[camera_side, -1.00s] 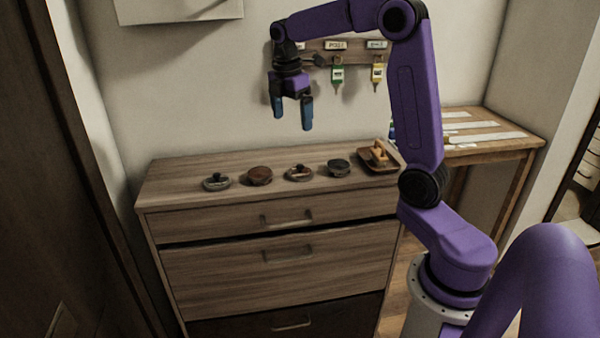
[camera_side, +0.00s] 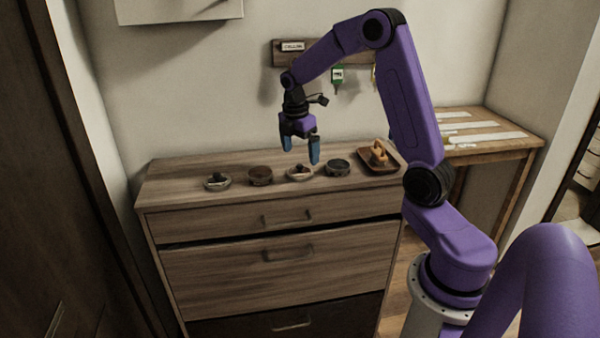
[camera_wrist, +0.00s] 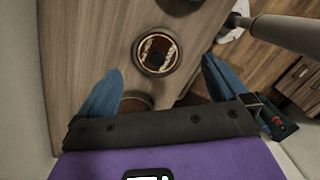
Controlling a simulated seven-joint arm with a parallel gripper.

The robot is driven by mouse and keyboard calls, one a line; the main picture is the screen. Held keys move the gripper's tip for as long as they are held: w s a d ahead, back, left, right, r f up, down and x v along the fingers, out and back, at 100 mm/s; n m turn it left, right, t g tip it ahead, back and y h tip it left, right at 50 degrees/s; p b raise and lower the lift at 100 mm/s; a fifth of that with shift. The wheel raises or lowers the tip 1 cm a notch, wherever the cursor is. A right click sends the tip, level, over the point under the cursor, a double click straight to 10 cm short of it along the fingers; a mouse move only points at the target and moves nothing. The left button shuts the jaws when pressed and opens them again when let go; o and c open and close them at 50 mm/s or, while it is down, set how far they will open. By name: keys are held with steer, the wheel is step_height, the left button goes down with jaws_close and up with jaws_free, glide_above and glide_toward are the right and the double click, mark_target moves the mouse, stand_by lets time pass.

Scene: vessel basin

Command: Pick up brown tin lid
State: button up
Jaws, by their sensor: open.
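A round brown lid with a dark knob and a pale, patterned rim (camera_side: 299,174) lies on the dresser top, third from the left in a row of round pieces. In the wrist view the lid (camera_wrist: 157,51) shows whole, ahead of and between the fingers. I take it for the brown tin lid. My gripper (camera_side: 300,154) points down above it, open and empty, with its fingertips close over the dresser. In the wrist view my gripper (camera_wrist: 160,65) has blue fingers spread on both sides, apart from the lid.
A plain brown round tin (camera_side: 260,176) stands to the left, a dark one (camera_side: 338,168) to the right. A knobbed piece (camera_side: 217,182) is farthest left. A tray (camera_side: 394,165) with a wooden object stands at the right end. The dresser front strip is clear.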

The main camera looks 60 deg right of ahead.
mark_target(299, 165)
steer(key=shift+w+d+f, duration=0.1)
steer(key=shift+f, duration=1.3)
steer(key=shift+w+d+f, duration=0.1)
steer(key=shift+f, duration=1.25)
steer(key=c, duration=0.8)
